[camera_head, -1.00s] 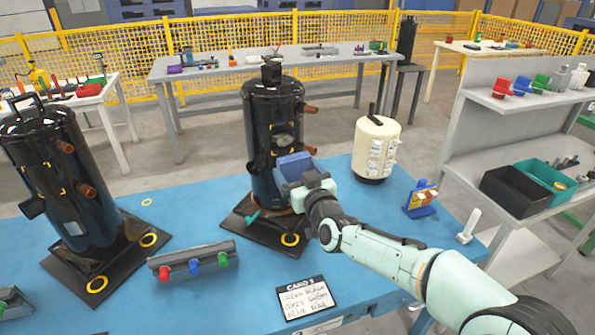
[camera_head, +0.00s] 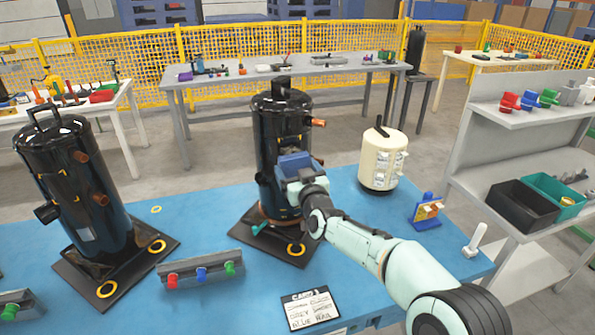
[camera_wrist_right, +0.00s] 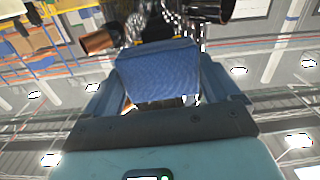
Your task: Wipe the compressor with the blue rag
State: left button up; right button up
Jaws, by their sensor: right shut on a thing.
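The middle black compressor (camera_head: 283,115) stands upright on a dark base plate on the blue table. A second black compressor (camera_head: 72,185) stands at the left. My right gripper (camera_head: 306,181) is shut on the folded blue rag (camera_head: 294,164) and holds it at the front right of the middle compressor's body, below its upper copper stub. In the right wrist view the blue rag (camera_wrist_right: 158,68) sits between the fingers, with dark compressor parts behind it. The rag overlaps the compressor, but I cannot tell whether they touch. My left gripper is not in view.
A cream canister (camera_head: 379,165) stands right of the compressor. A grey block with coloured knobs (camera_head: 201,268) and a written card (camera_head: 311,309) lie in front. A blue stand (camera_head: 428,213) is near the right edge. Shelves with bins (camera_head: 523,208) stand beyond.

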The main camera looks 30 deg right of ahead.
aim_at(290, 145)
jog(key=shift+x, duration=1.05)
dwell(0.4)
jog(key=shift+s+r+p, duration=0.1)
jog(key=shift+r+p, duration=1.55)
jog(key=shift+r, duration=0.45)
notch_tip(290, 145, down, 4)
jog(key=b, duration=0.3)
jog(key=shift+f+b, duration=0.2)
jog(key=shift+b, duration=0.15)
jog(key=shift+b+v, duration=0.3)
jog(key=shift+v, duration=2.45)
